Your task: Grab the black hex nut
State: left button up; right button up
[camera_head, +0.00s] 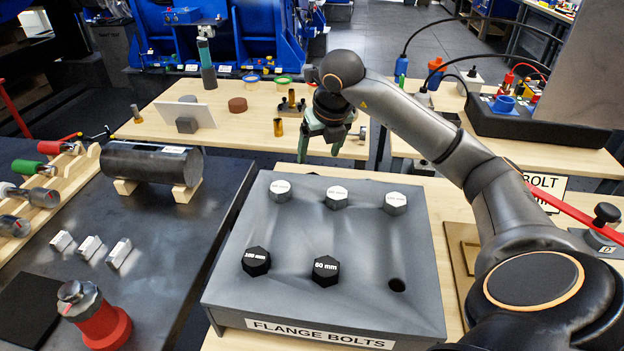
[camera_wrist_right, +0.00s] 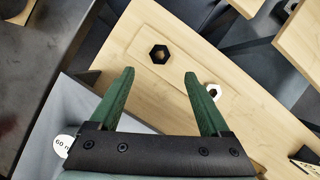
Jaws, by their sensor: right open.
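The black hex nut (camera_wrist_right: 159,54) lies on a light wooden board in the right wrist view, just beyond and between my fingertips as seen there. I cannot make it out in the head view. My right gripper (camera_wrist_right: 160,75) is open, with two green fingers spread and nothing between them. In the head view my right gripper (camera_head: 321,148) hangs with its fingers down, behind the far edge of the flange bolts block. A white hex nut (camera_wrist_right: 214,91) shows beside the right finger in the wrist view. My left gripper is not in view.
The grey flange bolts block (camera_head: 330,300) carries black and silver hex-headed bolts and has an empty hole at right. A dark cylinder (camera_head: 150,163) rests on wooden supports at left. A red-based object (camera_head: 103,325) stands at front left. Wooden tables with parts stand behind.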

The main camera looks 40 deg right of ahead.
aim_at(313, 173)
jog(key=x, duration=0.9)
jog(key=shift+a+f, duration=0.1)
jog(key=shift+f, duration=0.1)
jog(key=shift+c, duration=0.3)
grip_shut()
